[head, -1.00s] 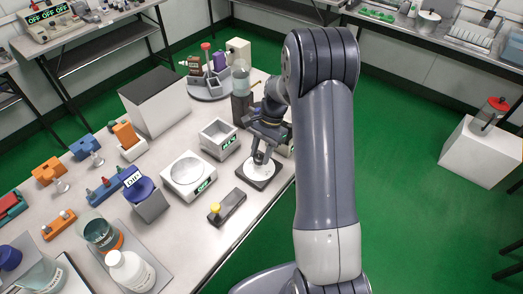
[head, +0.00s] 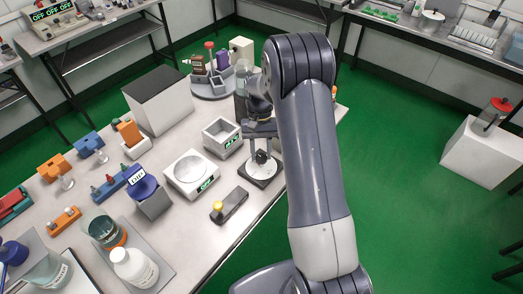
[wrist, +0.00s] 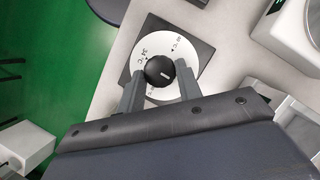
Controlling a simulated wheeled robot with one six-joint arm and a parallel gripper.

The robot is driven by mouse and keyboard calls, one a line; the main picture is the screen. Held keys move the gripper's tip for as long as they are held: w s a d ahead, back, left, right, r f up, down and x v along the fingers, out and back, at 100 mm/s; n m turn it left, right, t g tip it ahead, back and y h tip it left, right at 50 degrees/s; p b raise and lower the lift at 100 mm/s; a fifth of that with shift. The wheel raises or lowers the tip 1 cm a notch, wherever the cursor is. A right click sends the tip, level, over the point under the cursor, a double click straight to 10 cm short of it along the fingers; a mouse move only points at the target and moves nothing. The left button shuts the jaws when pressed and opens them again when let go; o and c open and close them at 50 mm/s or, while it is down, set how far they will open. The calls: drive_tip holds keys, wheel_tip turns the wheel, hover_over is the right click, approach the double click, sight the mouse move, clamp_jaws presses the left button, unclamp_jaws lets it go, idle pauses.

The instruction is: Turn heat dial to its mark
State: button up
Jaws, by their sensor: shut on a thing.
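The heat dial is a black round knob (wrist: 159,70) with a white pointer line, at the centre of a white disc (wrist: 180,46) with printed temperature marks and small black triangles. The disc lies on a dark square base (wrist: 202,30), which also shows in the head view (head: 266,182) near the table's right edge. My gripper (wrist: 160,78) is over the disc with one finger on either side of the knob, shut on it. In the head view the knob (head: 261,157) shows just below the gripper. The fingers hide part of the disc and some of its print.
A white scale with a round pan (head: 191,168) and a grey open box (head: 222,137) stand left of the dial. A dark block with a yellow button (head: 230,205) lies in front. The table's right edge is close, with green floor beyond.

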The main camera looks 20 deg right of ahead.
drive_tip(key=shift+n, duration=0.3)
drive_tip(key=o, duration=1)
drive_tip(key=shift+c, duration=0.2)
drive_tip(key=shift+w+r, duration=0.1)
drive_tip(key=v, duration=1)
drive_tip(key=shift+r, duration=0.3)
drive_tip(key=shift+a, duration=0.1)
drive_tip(key=x, duration=1)
drive_tip(key=shift+f, duration=0.35)
